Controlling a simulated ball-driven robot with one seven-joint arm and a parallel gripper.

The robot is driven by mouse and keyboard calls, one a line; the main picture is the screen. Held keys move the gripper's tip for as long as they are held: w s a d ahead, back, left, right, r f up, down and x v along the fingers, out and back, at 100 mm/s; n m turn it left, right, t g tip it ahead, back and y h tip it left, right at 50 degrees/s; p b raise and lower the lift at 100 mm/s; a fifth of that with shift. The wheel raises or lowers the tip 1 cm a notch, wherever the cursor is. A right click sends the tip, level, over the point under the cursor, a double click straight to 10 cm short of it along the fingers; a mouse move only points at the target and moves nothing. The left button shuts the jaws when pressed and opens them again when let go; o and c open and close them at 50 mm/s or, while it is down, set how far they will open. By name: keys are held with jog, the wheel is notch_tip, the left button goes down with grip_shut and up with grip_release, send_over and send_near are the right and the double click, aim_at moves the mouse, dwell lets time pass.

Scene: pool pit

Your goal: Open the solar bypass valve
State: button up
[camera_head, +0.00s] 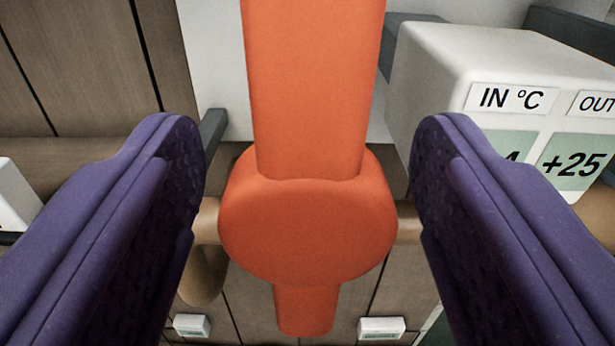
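An orange valve (308,225) with a long, wide lever handle (315,85) fills the middle of the camera_head view. The handle points up in the picture from a round hub, and a short orange stub shows below the hub. A tan pipe (408,225) runs left and right behind the hub. My gripper (308,150) is open, with one purple finger on each side of the valve. Gaps show between both fingers and the orange part, so nothing is held. No label naming the valve is visible.
A white display box (440,60) marked "IN °C" and "OUT" stands close behind the right finger, reading +25 on one screen. Small white boxes (192,325) show low down, another (382,328) beside them. Brown wood panelling (80,60) lies behind on the left.

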jog(key=s+b, duration=0.3)
jog(key=s, duration=0.4)
jog(key=shift+s, duration=0.4)
jog(key=shift+f, duration=0.1)
